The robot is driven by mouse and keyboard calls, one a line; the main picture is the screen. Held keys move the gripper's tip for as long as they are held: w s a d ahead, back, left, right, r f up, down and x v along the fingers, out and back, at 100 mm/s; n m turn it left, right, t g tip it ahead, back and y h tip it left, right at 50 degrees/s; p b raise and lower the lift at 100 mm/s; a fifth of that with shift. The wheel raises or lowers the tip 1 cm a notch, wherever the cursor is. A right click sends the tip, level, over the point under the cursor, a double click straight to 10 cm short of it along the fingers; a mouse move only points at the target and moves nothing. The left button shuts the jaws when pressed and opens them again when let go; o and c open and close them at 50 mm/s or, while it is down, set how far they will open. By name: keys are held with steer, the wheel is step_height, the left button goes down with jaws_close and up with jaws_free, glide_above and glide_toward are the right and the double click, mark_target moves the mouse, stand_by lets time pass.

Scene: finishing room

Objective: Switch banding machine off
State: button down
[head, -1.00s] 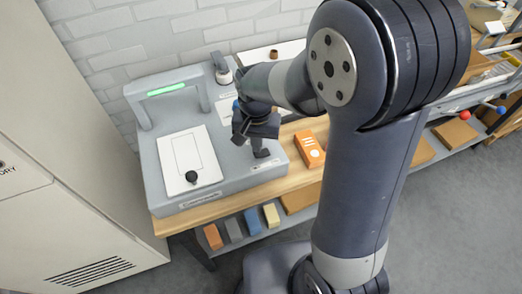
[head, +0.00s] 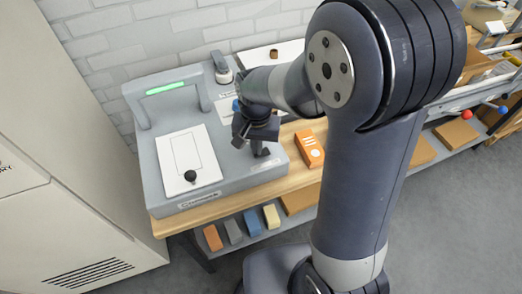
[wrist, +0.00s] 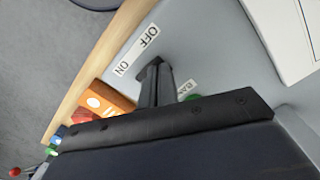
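My gripper (head: 262,153) points down at the right part of the machine's top. In the wrist view my gripper (wrist: 153,72) has its two dark fingers together, with their tips beside the OFF/ON label (wrist: 137,50). I see no switch lever clearly; the fingers may hide it. A green part (wrist: 192,97) by another label is mostly hidden behind the gripper.
An orange box (head: 310,149) lies on the bench just right of the machine. A pale cabinet (head: 50,200) stands close on the left, and a brick wall is behind. Coloured blocks (head: 252,221) sit on the lower shelf. Grey floor is open in front.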

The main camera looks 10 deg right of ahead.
steer(key=shift+f, duration=0.2)
step_height(320, 180, up, 7)
steer(key=p, duration=0.5)
stand_by(0.4)
steer(key=shift+f, duration=0.1)
step_height(320, 180, down, 7)
steer(key=b, duration=0.5)
steer(key=shift+r, duration=0.2)
